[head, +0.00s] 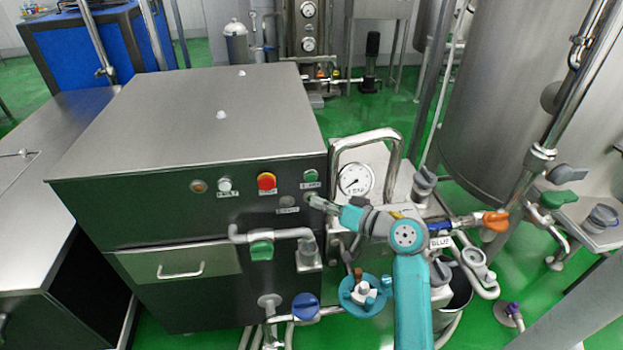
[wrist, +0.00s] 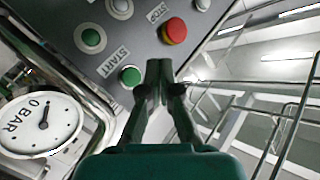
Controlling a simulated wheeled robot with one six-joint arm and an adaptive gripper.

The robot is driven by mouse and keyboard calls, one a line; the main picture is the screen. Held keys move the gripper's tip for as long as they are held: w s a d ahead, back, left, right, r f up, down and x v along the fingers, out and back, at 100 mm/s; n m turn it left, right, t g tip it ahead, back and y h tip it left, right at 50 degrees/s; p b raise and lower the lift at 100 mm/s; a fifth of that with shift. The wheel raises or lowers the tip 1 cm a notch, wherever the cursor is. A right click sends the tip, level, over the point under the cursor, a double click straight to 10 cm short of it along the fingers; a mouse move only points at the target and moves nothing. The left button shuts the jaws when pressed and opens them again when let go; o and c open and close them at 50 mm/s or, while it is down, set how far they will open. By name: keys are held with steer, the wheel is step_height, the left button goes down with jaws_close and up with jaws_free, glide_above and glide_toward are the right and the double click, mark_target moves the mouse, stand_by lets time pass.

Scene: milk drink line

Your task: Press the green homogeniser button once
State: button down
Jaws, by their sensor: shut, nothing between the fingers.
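The green button (head: 310,175) is at the upper right of the dark front panel, above a small label. In the wrist view, the green button (wrist: 130,75) has a START label beside it. My gripper (head: 313,199) is at the panel, just below the green button in the head view. In the wrist view, my gripper (wrist: 159,70) has its fingers closed together and empty, with the tips to the right of the button. The fingertips do not cover the button. I cannot tell whether they touch the panel.
A red button (head: 266,181) with a STOP label is left of the green one; it also shows in the wrist view (wrist: 175,30). A white button (head: 225,184) is further left. A pressure gauge (head: 356,180) and a bent steel pipe (head: 367,139) stand close on the right.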

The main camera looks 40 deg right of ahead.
steer(key=shift+w+d, duration=0.55)
steer(key=shift+w, duration=0.25)
steer(key=shift+w+d, duration=0.5)
steer(key=shift+w, duration=0.25)
steer(key=shift+w+d, duration=0.55)
steer(key=shift+w, duration=0.25)
steer(key=shift+w+d, duration=0.1)
steer(key=shift+w, duration=0.05)
steer(key=shift+w+d, duration=0.15)
steer(key=shift+w, duration=0.05)
steer(key=shift+w+d, duration=0.25)
steer(key=shift+w, duration=0.1)
stand_by(0.5)
stand_by(0.4)
steer(key=shift+s+a, duration=0.5)
steer(key=shift+s, duration=0.2)
steer(key=shift+s, duration=0.1)
steer(key=shift+s+a, duration=0.7)
steer(key=shift+s, duration=0.3)
steer(key=shift+s+a, duration=0.7)
steer(key=shift+s, duration=0.3)
